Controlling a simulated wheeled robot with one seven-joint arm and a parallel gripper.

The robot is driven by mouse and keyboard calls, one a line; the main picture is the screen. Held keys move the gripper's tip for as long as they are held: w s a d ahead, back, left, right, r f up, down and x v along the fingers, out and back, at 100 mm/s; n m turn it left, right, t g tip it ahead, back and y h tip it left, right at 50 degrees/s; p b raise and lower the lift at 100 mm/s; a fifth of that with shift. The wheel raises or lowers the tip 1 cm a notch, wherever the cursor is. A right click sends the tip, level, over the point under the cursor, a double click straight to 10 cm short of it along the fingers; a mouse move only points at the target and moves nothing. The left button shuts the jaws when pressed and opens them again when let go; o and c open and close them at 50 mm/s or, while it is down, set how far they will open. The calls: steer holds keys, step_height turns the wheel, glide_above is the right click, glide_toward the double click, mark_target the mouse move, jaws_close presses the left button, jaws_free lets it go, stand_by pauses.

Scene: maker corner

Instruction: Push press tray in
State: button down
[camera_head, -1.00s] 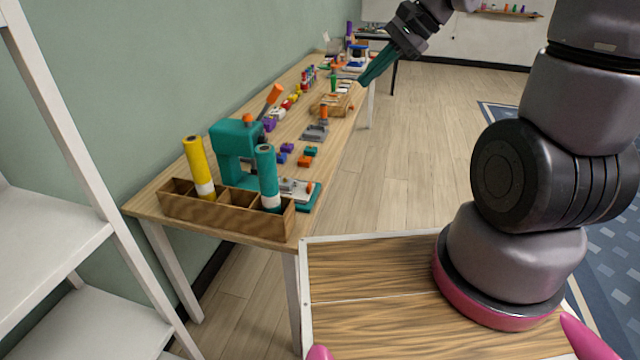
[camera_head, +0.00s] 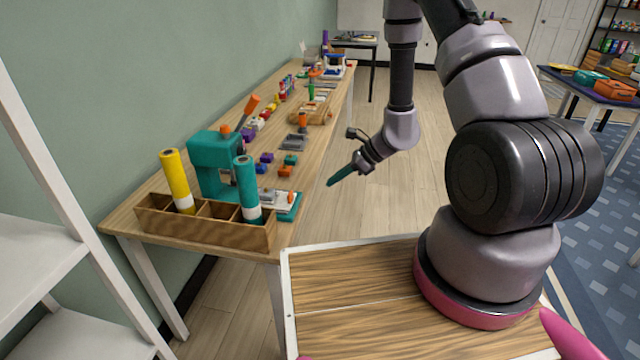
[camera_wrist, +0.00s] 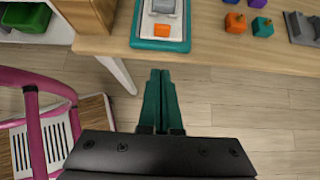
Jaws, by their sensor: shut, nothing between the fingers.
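The teal press (camera_head: 212,160) with an orange lever stands near the front end of the long wooden table. Its tray (camera_head: 280,200), grey-white on a teal base, extends from the press toward the table's right edge. The tray also shows at the top of the wrist view (camera_wrist: 163,22), with an orange block at its near end. My gripper (camera_head: 330,184) is shut and empty, off the table's right side and apart from the tray. In the wrist view my gripper's teal fingers (camera_wrist: 160,75) lie together over the floor, pointing toward the tray.
A wooden box (camera_head: 210,226) with yellow and teal rolls stands in front of the press. Small orange, teal and purple blocks (camera_head: 286,171) and a grey fixture (camera_head: 293,142) lie beyond the tray. The floor right of the table (camera_head: 325,222) is clear.

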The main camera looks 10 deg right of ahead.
mark_target(265, 189)
steer(key=shift+w+a+f, duration=0.6)
steer(key=shift+a+f, duration=0.4)
steer(key=shift+a, duration=0.6)
steer(key=shift+w+a+f, duration=0.55)
steer(key=shift+a+f, duration=0.5)
steer(key=shift+a, duration=0.55)
steer(key=shift+w+a+f, duration=0.6)
steer(key=shift+a+f, duration=0.4)
steer(key=shift+a, duration=0.6)
steer(key=shift+a, duration=0.1)
steer(key=w+a, duration=0.1)
steer(key=a, duration=0.2)
steer(key=w+a, duration=0.1)
steer(key=a, duration=0.2)
steer(key=w+a, duration=0.1)
steer(key=a, duration=0.3)
steer(key=shift+w, duration=0.35)
steer(key=shift+a+r, duration=0.1)
steer(key=shift+a, duration=0.05)
